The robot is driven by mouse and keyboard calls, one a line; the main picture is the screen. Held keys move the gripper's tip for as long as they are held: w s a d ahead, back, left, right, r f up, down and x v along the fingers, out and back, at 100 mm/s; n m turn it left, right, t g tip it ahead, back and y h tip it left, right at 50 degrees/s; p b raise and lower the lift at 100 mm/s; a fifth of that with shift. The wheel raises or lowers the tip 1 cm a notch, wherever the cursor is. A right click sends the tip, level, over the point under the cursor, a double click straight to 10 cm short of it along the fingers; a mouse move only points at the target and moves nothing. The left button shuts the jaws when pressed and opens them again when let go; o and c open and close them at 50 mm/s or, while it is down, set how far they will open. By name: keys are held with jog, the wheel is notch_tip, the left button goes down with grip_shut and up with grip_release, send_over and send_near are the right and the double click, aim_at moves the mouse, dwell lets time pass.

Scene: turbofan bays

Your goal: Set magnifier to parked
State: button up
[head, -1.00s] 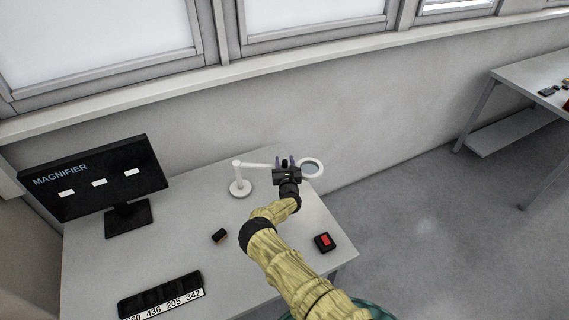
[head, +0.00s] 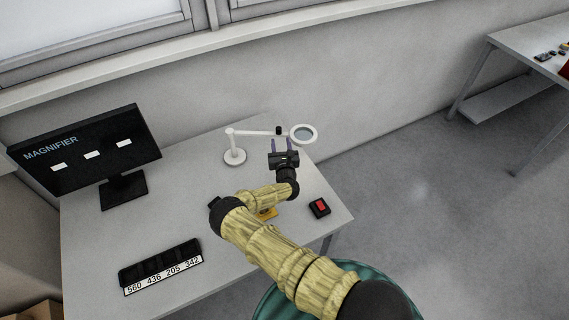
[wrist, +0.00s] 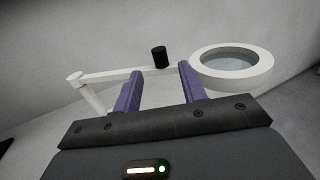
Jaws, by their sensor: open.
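The magnifier is a white round base with a post (head: 234,148), a horizontal white arm (head: 256,133) and a ring lens (head: 303,134) at the arm's right end. A small black knob (head: 279,130) stands on the arm close to the lens. In the wrist view the knob (wrist: 159,57) and the ring lens (wrist: 232,66) are clear. My gripper (head: 282,146) is open and empty, just in front of the arm, its purple fingers pointing towards it. In the wrist view the knob appears between and beyond the fingertips (wrist: 160,72); I see no contact.
A monitor (head: 84,148) reading MAGNIFIER stands at the table's left. A black tray with number labels (head: 162,270) lies at the front. A black box with a red top (head: 319,207) sits near the right edge, and a yellow item (head: 267,212) is partly behind my arm.

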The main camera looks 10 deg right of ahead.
jog(key=s+b, duration=0.1)
jog(key=s, duration=0.8)
jog(key=shift+b, duration=0.4)
jog(key=shift+r, duration=0.1)
jog(key=s+d+r+m+h, duration=0.1)
jog(key=d+r+m+h, duration=0.4)
jog(key=d+m+h, duration=0.25)
jog(key=s+d+r+m+g+h+b, duration=0.2)
jog(key=s+d+m+g+h, duration=0.2)
jog(key=s+d+m+g, duration=0.3)
jog(key=s+d+r+m+g+h+b, duration=0.1)
jog(key=s+d+r+m+g+h, duration=0.2)
jog(key=s+d+m+g, duration=0.45)
jog(key=s+a+r+m+g+y+b, duration=0.1)
jog(key=s+a+m+g+y+b, duration=0.1)
jog(key=s+a+m+g+y, duration=0.6)
jog(key=s+a+r+m+t+y+b, duration=0.2)
jog(key=s+a+r+m+t+y, duration=0.3)
jog(key=a+r+m+t+y, duration=0.1)
notch_tip(320, 180, up, 2)
jog(key=shift+s+a+t, duration=0.2)
jog(key=shift+a+t, duration=0.35)
jog(key=shift+a, duration=0.6)
